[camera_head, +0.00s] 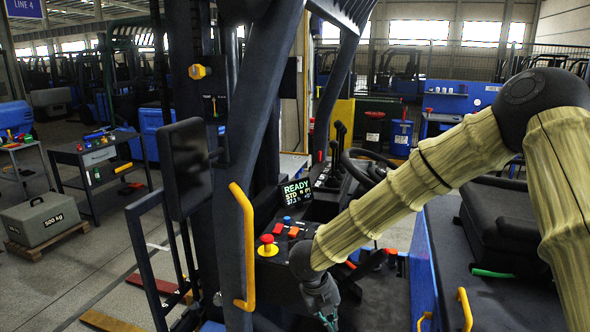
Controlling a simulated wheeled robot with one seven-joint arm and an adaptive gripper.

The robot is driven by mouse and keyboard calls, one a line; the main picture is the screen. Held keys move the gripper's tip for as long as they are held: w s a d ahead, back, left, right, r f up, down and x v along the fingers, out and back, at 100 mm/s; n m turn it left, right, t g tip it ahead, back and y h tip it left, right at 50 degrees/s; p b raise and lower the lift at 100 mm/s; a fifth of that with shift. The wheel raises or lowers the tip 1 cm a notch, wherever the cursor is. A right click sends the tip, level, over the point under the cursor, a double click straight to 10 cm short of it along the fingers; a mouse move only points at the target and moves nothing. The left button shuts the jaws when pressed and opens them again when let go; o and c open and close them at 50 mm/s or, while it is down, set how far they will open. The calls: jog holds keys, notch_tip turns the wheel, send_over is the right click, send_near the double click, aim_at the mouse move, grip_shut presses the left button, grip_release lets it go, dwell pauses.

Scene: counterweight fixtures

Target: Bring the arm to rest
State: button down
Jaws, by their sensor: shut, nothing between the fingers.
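My arm (428,172) has pale ribbed links and dark joints. It reaches from the right edge down and left across the forklift cab. My gripper (329,317) hangs at the lower end of the arm, at the bottom edge of the picture, pointing down. It is shut and empty. Its tips are small and close to the frame's edge. It is in front of the dark console, below the red button; I cannot tell whether it touches anything.
A console display (296,192) reads READY. A red mushroom button (267,240), a steering wheel (372,168), a yellow handrail (243,245) and a black seat (500,220) surround the arm.

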jog(key=s+d+f+n+t+b, duration=0.1)
jog(key=d+f+n, duration=0.15)
jog(key=f, duration=0.35)
jog(key=s+d+f+n+h+b, duration=0.1)
jog(key=s+d+f+n, duration=0.15)
jog(key=f, duration=0.25)
jog(key=s+d+f+n+t+b, duration=0.1)
jog(key=d+f+n, duration=0.1)
jog(key=f+n, duration=0.3)
jog(key=s+d+f+n+y+b, duration=0.1)
jog(key=s+d+f+n+b, duration=0.15)
jog(key=s+f+n, duration=0.45)
jog(key=s+d+f+n+y+b, duration=0.1)
jog(key=s+d+f+n, duration=0.3)
jog(key=s+f, duration=0.5)
jog(key=s+f+n+g+y+b, duration=0.1)
jog(key=s+f+n, duration=0.2)
jog(key=s+n, duration=0.2)
jog(key=s+f+n+g+y+b, duration=0.1)
jog(key=s+n, duration=0.5)
jog(key=s, duration=0.6)
notch_tip(320, 180, down, 2)
jog(key=shift+d+f+g+b, duration=0.1)
jog(key=shift+d+g+b, duration=0.2)
jog(key=shift+g, duration=0.4)
jog(key=shift+s+a, duration=0.1)
jog(key=shift+a, duration=0.05)
